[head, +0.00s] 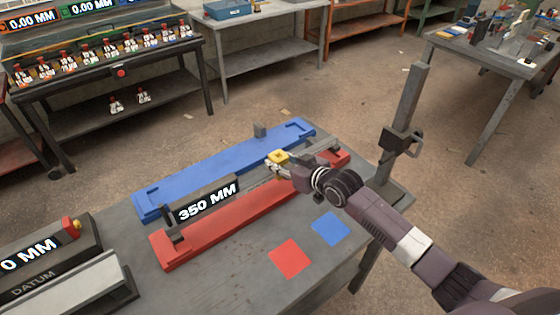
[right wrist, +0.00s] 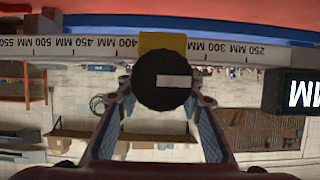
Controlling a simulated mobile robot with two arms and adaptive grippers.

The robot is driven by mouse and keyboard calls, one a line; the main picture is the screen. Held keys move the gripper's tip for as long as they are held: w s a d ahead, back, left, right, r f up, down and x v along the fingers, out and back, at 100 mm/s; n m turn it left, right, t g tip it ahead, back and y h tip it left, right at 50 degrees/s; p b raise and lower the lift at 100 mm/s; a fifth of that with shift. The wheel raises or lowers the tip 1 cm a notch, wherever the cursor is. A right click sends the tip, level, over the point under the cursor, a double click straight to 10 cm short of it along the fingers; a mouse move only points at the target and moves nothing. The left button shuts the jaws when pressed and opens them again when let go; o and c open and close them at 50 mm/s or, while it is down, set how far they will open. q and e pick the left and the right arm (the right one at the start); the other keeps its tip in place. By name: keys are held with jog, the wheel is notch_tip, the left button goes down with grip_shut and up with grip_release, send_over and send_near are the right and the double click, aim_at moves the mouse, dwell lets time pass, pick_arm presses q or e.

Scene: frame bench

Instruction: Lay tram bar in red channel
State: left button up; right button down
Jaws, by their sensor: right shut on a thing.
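The long red channel (head: 215,231) lies on the grey bench, slanting from lower left to upper right. A grey bar (head: 252,180) with a "350 MM" display (head: 207,203) runs along it; I take this as the tram bar. I cannot tell how deep it sits. The bar's white millimetre scale (right wrist: 225,51) shows in the right wrist view. A yellow slider (head: 277,157) is on the bar and also shows in the wrist view (right wrist: 160,41). My right gripper (head: 275,168) is shut on the slider's dark round knob (right wrist: 160,82). My left gripper is not in view.
A blue channel (head: 205,169) lies parallel behind the red one. A red patch (head: 290,259) and a blue patch (head: 331,229) mark the bench front. A grey post (head: 407,105) stands at the right end. A datum block (head: 50,255) is at lower left.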

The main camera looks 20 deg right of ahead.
jog(key=shift+w+r+p, duration=0.1)
jog(key=shift+r+p, duration=0.2)
dwell(0.7)
jog(key=shift+f+b, duration=1.4)
jog(key=shift+f, duration=0.6)
jog(key=c, duration=1.3)
grip_release()
jog(key=shift+o, duration=0.2)
jog(key=shift+s+f, duration=0.25)
jog(key=shift+f, duration=0.2)
jog(key=v, duration=1.2)
jog(key=shift+r, duration=0.3)
jog(key=shift+w, duration=0.1)
